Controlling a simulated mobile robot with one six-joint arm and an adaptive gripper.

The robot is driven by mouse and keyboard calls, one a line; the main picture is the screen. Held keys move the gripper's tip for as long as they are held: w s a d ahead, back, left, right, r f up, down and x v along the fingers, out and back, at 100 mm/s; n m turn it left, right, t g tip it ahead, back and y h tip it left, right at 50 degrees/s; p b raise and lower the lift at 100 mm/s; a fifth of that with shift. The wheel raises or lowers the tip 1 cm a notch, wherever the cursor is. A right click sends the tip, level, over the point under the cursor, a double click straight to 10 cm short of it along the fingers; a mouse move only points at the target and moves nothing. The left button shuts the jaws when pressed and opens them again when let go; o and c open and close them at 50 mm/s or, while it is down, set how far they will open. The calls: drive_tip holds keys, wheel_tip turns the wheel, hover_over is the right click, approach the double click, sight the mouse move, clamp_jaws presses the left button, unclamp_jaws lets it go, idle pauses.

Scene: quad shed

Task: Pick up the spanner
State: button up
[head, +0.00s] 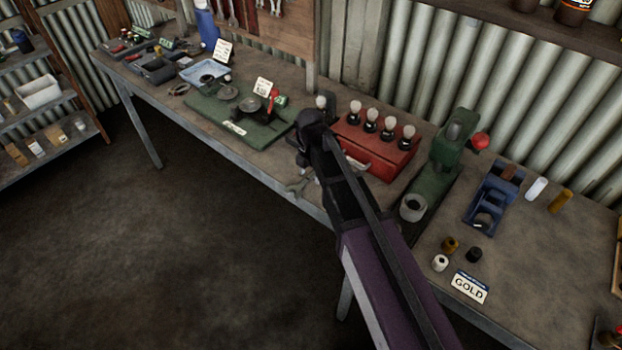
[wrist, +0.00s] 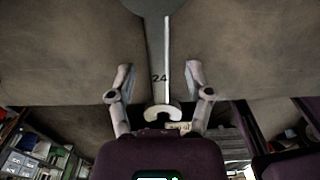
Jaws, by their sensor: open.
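The spanner (head: 298,187) is pale grey metal and lies by the bench's front edge in the head view, just left of my arm, which hides part of it. My gripper (wrist: 158,72) is open, with one finger on each side of the spanner and a gap on both sides. The fingers are mostly hidden in the head view. I cannot tell how high they are above the bench.
A red toolbox (head: 370,150) with several knobbed tools stands right behind my arm. A green mat (head: 215,115) with round parts lies to the left.

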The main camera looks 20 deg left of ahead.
sight(310, 177)
idle(0.3)
clamp_jaws()
drive_tip(key=shift+r, duration=0.2)
wheel_tip(310, 177, up, 4)
drive_tip(key=p, duration=0.4)
drive_tip(key=shift+f, duration=0.25)
drive_tip(key=s+a, duration=0.3)
drive_tip(key=s, duration=0.4)
drive_tip(key=s+a+r+p, duration=0.1)
drive_tip(key=s+a, duration=0.2)
drive_tip(key=s, duration=0.5)
drive_tip(key=shift+r, duration=0.1)
wheel_tip(310, 177, up, 12)
drive_tip(key=p, duration=1.2)
